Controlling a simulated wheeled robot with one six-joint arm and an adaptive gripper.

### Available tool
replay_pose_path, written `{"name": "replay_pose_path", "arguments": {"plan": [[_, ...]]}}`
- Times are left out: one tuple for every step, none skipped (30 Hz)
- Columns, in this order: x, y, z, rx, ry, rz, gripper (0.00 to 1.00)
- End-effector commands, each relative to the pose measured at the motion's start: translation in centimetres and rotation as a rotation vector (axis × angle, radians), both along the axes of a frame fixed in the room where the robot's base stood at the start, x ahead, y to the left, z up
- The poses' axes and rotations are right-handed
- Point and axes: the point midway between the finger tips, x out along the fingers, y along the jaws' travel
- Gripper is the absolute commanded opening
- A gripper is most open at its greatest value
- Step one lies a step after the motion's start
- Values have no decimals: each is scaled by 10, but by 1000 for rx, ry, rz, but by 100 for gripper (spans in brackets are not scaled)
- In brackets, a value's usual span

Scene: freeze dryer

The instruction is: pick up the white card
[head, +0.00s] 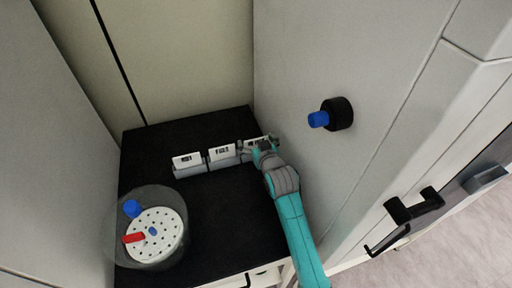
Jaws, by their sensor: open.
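A row of small grey holders with white cards in them stands on the black surface. One white card (187,159) is at the left of the row, and another white card (222,152) is in the middle, each with a dark printed mark. A third white card (254,142) is at the right end, partly hidden by my gripper. My gripper (259,148) is open at this right end, reaching in from the lower right on its teal arm. I cannot tell whether its fingers touch the card.
A clear round vessel (177,252) with a white perforated disc and blue and red knobs stands at the front left of the black mat (222,215). A grey wall with a black and blue knob (338,114) rises close on the right. The mat's middle is clear.

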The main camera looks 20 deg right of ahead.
Motion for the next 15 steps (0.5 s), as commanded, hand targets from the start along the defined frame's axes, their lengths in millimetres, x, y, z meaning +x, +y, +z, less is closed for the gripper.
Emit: {"name": "replay_pose_path", "arguments": {"plan": [[0, 0, 0, 0, 0, 0, 100], [0, 0, 0, 0, 0, 0, 100], [0, 0, 0, 0, 0, 0, 98], [0, 0, 0, 0, -1, 0, 90], [0, 0, 0, 0, 0, 0, 82], [0, 0, 0, 0, -1, 0, 72], [0, 0, 0, 0, -1, 0, 65], [0, 0, 0, 0, -1, 0, 59], [0, 0, 0, 0, -1, 0, 59], [0, 0, 0, 0, -1, 0, 59], [0, 0, 1, 0, -1, 0, 59], [0, 0, 1, 0, -1, 0, 59], [0, 0, 0, 0, -1, 0, 59], [0, 0, 1, 0, -1, 0, 59], [0, 0, 1, 0, -1, 0, 59]]}}
